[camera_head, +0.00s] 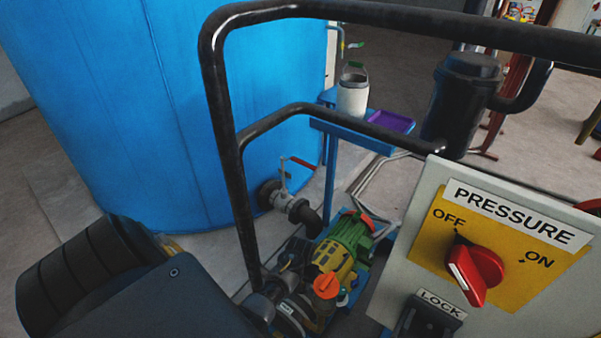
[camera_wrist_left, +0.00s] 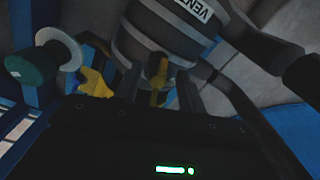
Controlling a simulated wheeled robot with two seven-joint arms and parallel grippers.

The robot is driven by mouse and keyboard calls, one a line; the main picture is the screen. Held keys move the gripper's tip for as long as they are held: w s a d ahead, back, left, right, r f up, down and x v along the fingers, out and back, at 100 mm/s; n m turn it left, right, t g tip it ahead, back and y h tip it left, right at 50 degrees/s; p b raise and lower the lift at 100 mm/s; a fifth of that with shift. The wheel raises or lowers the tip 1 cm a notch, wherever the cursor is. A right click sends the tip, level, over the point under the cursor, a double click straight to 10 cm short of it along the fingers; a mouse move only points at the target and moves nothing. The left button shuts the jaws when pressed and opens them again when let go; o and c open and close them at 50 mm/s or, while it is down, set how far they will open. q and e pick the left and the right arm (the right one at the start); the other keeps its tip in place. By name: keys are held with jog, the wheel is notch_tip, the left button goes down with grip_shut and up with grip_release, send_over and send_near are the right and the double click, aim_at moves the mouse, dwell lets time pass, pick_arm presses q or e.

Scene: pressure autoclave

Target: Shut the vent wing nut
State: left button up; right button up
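In the left wrist view, a grey banded cylinder (camera_wrist_left: 165,35) carries a white label (camera_wrist_left: 195,9) whose visible letters read "VEN". A yellow-brown wing nut (camera_wrist_left: 157,72) stands at its lower side, partly in shadow. My left gripper (camera_wrist_left: 158,94) points at it, with one dark finger on each side and gaps between fingers and nut. I cannot tell whether either finger touches it. In the head view, a grey cylinder with a small white label (camera_head: 286,308) sits at the bottom, behind my dark arm. My left fingertips are hidden there. My right gripper is not in view.
A black handrail (camera_head: 216,95) crosses in front of the blue tank (camera_head: 130,90). A green and yellow pump (camera_head: 338,252) with an orange knob (camera_head: 326,286) is close by. The pressure panel (camera_head: 400,255) has a red switch (camera_head: 476,268). A yellow part (camera_wrist_left: 95,83) lies left of the fingers.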

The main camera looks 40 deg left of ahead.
pick_arm(q)
jog(key=shift+f, duration=0.1)
grip_shut()
